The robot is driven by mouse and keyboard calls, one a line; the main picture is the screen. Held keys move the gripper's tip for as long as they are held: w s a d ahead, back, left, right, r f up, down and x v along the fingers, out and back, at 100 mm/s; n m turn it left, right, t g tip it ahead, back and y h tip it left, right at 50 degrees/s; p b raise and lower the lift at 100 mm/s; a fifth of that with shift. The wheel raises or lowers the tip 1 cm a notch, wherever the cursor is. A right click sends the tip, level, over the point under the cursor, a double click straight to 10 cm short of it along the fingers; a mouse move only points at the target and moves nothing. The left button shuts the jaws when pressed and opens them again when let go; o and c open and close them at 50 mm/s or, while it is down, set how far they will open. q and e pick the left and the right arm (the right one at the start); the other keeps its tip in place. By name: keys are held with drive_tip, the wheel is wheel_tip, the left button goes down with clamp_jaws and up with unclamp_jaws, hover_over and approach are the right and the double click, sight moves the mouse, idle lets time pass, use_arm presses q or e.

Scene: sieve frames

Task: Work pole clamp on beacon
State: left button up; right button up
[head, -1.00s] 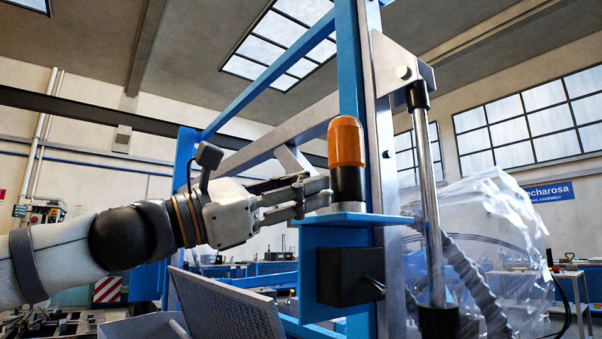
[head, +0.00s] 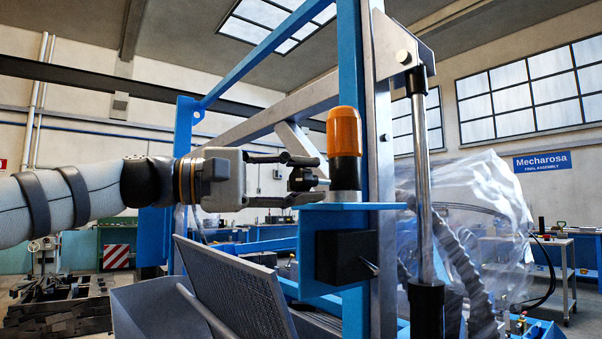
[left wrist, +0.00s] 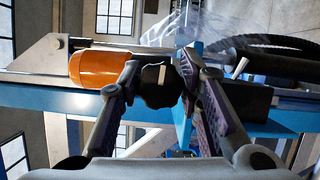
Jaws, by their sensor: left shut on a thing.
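The beacon (head: 344,131) has an orange dome over a black collar and stands upright on a short silver pole stub on a blue bracket shelf (head: 352,206). It lies sideways in the left wrist view (left wrist: 93,69). A black lobed clamp knob (head: 302,179) sits just left of the beacon's base. My left gripper (head: 319,180) reaches in level from the left, its fingers above and below the knob. In the left wrist view the knob (left wrist: 160,87) lies between the fingers, and the gripper is shut on it. The clamp body behind the knob is mostly hidden.
A blue and grey frame post (head: 382,200) rises just right of the beacon. A black box (head: 345,256) hangs below the shelf. A perforated panel (head: 232,290) slants below my left arm. A chrome cylinder (head: 421,180) and clear plastic sheet (head: 500,225) are farther right.

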use_arm(q)
drive_tip(key=m+y, duration=0.1)
drive_tip(key=m, duration=0.1)
drive_tip(key=m+y, duration=0.1)
drive_tip(key=m, duration=0.2)
drive_tip(key=shift+s+r+p, duration=0.1)
drive_tip(key=shift+r+p, duration=0.05)
drive_tip(key=shift+p, duration=0.15)
drive_tip(key=m+y, duration=0.1)
drive_tip(key=m, duration=0.2)
drive_tip(key=shift+t+y+p, duration=0.3)
drive_tip(key=shift+t+y, duration=0.1)
drive_tip(key=shift+m, duration=0.6)
use_arm(e)
drive_tip(key=shift+w+r+t, duration=0.4)
drive_tip(key=shift+w+r, duration=0.55)
drive_tip(key=shift+w, duration=0.05)
use_arm(q)
drive_tip(key=shift+f, duration=0.2)
drive_tip(key=o, duration=1.2)
drive_tip(key=shift+y, duration=0.3)
